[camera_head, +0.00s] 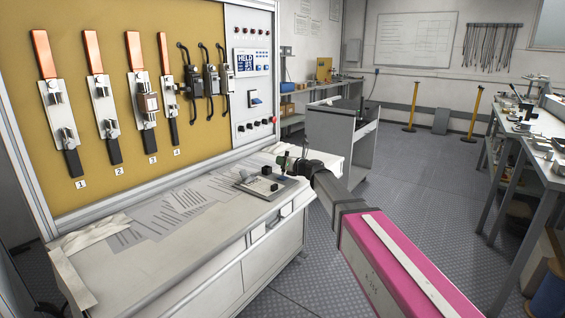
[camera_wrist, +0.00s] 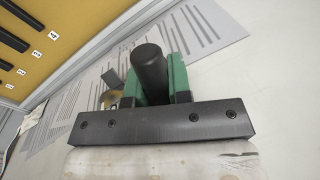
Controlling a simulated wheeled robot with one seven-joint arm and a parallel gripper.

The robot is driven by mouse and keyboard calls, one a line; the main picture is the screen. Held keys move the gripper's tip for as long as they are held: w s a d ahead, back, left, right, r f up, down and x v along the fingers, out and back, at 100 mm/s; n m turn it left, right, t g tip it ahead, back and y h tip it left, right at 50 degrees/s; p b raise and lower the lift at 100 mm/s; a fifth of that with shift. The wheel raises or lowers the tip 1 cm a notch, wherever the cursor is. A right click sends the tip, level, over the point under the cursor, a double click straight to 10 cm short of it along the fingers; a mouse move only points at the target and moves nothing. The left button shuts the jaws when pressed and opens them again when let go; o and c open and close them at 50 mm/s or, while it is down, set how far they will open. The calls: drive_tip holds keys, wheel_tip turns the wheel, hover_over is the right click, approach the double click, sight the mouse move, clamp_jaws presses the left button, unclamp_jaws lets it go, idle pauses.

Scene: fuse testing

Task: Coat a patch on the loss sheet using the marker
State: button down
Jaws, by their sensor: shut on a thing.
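My gripper (camera_head: 288,164) is over the right part of the workbench. In the wrist view its green-padded fingers are shut on a dark cylinder, the marker (camera_wrist: 150,68). The marker's tip is hidden in that view, so I cannot tell whether it touches anything. Printed sheets with dark bars (camera_head: 180,203) lie overlapping on the bench, left of my gripper. They also show beyond the fingers in the wrist view (camera_wrist: 205,30). I cannot tell which one is the loss sheet, and no coated patch is clear.
A plate with small dark blocks (camera_head: 250,186) lies on the bench (camera_head: 140,267) close to my gripper. A yellow panel with several fuse switches (camera_head: 85,20) rises behind the bench. A grey cabinet (camera_head: 325,140) stands beyond. The floor to the right is open up to another table (camera_head: 545,125).

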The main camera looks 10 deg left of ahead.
drive_tip(key=shift+f, duration=0.55)
idle(1.1)
wheel_tip(320, 180, up, 7)
idle(1.0)
idle(0.4)
drive_tip(key=s+d+f, duration=0.2)
drive_tip(key=d+f, duration=0.1)
drive_tip(key=d, duration=0.6)
drive_tip(key=s+d+f, duration=0.1)
drive_tip(key=d+f, duration=0.2)
drive_tip(key=d, duration=0.5)
drive_tip(key=s+d+f, duration=0.2)
drive_tip(key=d+f, duration=0.2)
drive_tip(key=d, duration=0.5)
drive_tip(key=s+d+f, duration=0.2)
drive_tip(key=s+d, duration=0.4)
drive_tip(key=d, duration=0.3)
drive_tip(key=s+d+f+t+h, duration=0.1)
drive_tip(key=s+d+f, duration=0.2)
drive_tip(key=s+d, duration=0.3)
drive_tip(key=d, duration=0.4)
drive_tip(key=shift+m, duration=0.4)
